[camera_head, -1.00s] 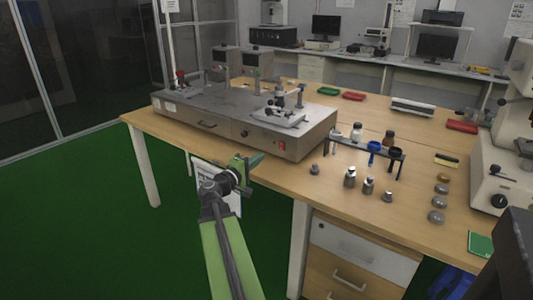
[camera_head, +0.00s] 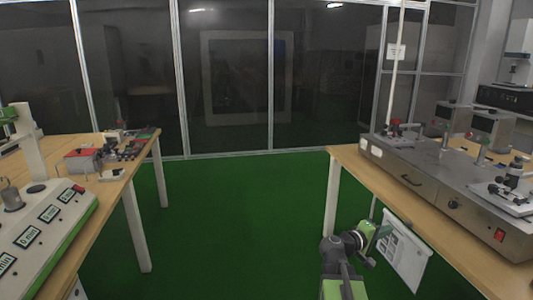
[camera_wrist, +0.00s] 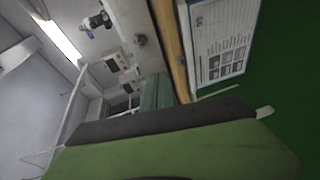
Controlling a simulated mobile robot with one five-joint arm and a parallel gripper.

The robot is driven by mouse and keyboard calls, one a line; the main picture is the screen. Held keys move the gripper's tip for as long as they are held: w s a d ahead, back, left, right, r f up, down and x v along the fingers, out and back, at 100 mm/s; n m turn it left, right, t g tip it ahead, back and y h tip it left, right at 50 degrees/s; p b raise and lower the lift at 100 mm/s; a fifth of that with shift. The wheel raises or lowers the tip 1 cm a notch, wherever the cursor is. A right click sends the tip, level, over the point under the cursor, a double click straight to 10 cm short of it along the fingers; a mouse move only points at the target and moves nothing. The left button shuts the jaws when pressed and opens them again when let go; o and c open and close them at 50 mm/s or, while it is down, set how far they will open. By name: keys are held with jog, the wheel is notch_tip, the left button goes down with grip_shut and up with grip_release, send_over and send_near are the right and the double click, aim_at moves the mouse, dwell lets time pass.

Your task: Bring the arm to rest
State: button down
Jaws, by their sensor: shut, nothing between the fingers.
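My green and grey arm rises from the bottom of the head view, right of centre. My gripper (camera_head: 378,236) is at its end, beside the left edge of the right-hand table and over the green floor. It is shut and holds nothing. In the wrist view, the gripper's green and dark body (camera_wrist: 160,135) fills the lower part of the picture.
The right-hand wooden table (camera_head: 352,172) bears a grey metal apparatus (camera_head: 425,182). A printed sheet (camera_head: 405,253) hangs at its side, close to my gripper. A left-hand table (camera_head: 140,143) holds instruments. Green floor (camera_head: 235,215) lies open between them, up to a glass wall (camera_head: 235,75).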

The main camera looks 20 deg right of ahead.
jog(key=w+a+f+y, duration=0.2)
jog(key=a+f, duration=0.2)
jog(key=a, duration=0.3)
jog(key=w+a+f+y, duration=0.2)
jog(key=a+f, duration=0.2)
jog(key=a, duration=0.3)
jog(key=s+a+f+g+y, duration=0.15)
jog(key=a+f+y, duration=0.25)
jog(key=a, duration=0.6)
jog(key=s+a+f+m+g+y, duration=0.1)
jog(key=s+a+f+y, duration=0.3)
jog(key=a, duration=0.5)
jog(key=s+a+f+g+y, duration=0.15)
jog(key=a+f+y, duration=0.3)
jog(key=a, duration=0.55)
notch_tip(320, 180, up, 25)
jog(key=p, duration=2.5)
jog(key=shift+d+r+t+p, duration=0.15)
jog(key=shift+r+t+p, duration=0.05)
jog(key=shift+t+p, duration=0.15)
